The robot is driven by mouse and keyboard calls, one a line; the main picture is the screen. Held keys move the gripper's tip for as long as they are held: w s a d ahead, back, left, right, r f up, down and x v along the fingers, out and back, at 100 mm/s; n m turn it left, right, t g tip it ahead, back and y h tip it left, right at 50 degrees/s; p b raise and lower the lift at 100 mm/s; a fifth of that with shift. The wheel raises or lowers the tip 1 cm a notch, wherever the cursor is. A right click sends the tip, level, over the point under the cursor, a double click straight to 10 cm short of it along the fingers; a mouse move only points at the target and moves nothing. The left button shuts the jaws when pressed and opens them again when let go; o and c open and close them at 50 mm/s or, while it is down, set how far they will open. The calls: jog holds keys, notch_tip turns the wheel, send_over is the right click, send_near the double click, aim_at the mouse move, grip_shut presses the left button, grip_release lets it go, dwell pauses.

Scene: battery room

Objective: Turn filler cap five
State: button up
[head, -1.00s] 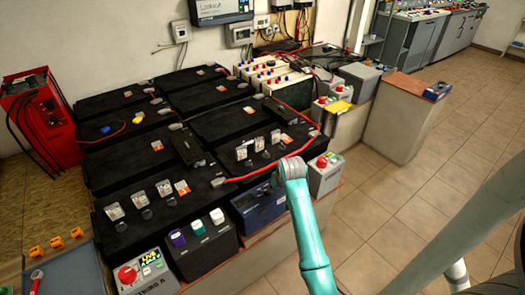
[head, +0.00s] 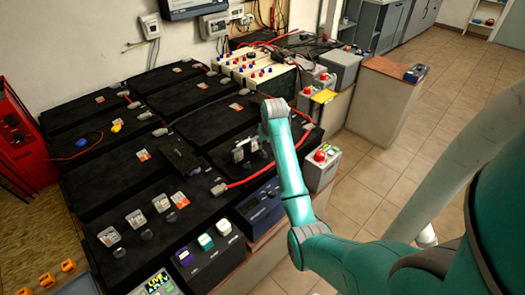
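Black battery blocks (head: 215,126) fill the bench, with several dark round filler caps on top beside small upright tags. One row of caps (head: 147,235) and tags (head: 135,219) stands on the near block. A second group of tags (head: 240,153) is on the block behind, partly hidden by my arm. The numbers are too small to read, so I cannot tell which cap is five. My teal arm reaches over the right side of this second group. My gripper is hidden behind its end link, so its fingers and any contact do not show.
A red cable (head: 262,174) lies close to my arm. A grey box with a red button (head: 321,156) stands right of it, and a blue unit (head: 262,210) in front. A box with purple, green and white tops (head: 208,260) is at the near edge. Open floor lies right.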

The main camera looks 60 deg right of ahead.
aim_at(264, 153)
jog(key=x, duration=0.7)
jog(key=shift+w+d+f, duration=0.1)
jog(key=shift+f, duration=0.2)
grip_shut()
